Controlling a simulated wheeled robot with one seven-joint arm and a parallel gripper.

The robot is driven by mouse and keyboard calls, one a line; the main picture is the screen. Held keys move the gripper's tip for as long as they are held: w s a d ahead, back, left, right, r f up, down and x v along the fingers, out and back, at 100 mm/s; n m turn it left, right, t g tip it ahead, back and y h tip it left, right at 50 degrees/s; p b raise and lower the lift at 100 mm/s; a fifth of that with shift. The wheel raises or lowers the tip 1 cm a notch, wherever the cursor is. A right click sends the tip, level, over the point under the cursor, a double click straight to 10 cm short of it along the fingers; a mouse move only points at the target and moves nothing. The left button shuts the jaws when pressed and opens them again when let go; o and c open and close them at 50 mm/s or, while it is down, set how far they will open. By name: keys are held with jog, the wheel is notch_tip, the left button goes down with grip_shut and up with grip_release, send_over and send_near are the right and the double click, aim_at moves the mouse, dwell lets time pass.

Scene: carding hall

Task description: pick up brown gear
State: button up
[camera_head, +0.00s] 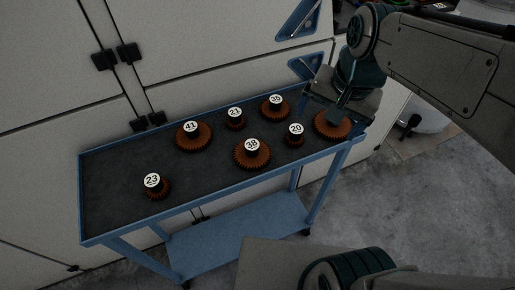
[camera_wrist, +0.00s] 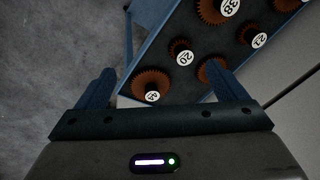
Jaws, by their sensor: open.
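Several brown toothed gears with numbered white tops stand on a dark-topped blue cart. One brown gear (camera_head: 326,127) is at the cart's right end, partly hidden by my gripper (camera_head: 337,112). In the wrist view this gear (camera_wrist: 149,82) lies between the two open fingers of my gripper (camera_wrist: 159,72), with its white label toward the palm. No contact shows, and the height gap is hard to tell. The others include gear 20 (camera_head: 295,134), gear 35 (camera_head: 274,106), gear 38 (camera_head: 252,153), gear 21 (camera_head: 235,119), gear 41 (camera_head: 194,135) and gear 23 (camera_head: 156,186).
The cart (camera_head: 115,192) has a raised blue rim and a lower shelf (camera_head: 235,232). It stands against pale machine panels (camera_head: 50,80) with black latches. Gears 20 and 35 are close to the right-end gear. Concrete floor (camera_head: 400,215) is open at right.

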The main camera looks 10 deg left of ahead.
aim_at(252, 144)
jog(key=w+a+f+m+g+b, duration=0.2)
jog(key=a+m, duration=0.1)
jog(key=a, duration=0.4)
jog(key=w+a+f+m+g+b, duration=0.1)
jog(key=w+a+f+m, duration=0.15)
jog(key=a, duration=0.55)
jog(key=f, duration=0.4)
jog(key=s+f, duration=0.1)
jog(key=f, duration=0.3)
jog(key=a+f, duration=0.1)
jog(key=f, duration=0.4)
jog(key=shift+s+f, duration=0.1)
jog(key=shift+s, duration=0.25)
jog(key=c, duration=0.8)
jog(key=shift+o, duration=0.2)
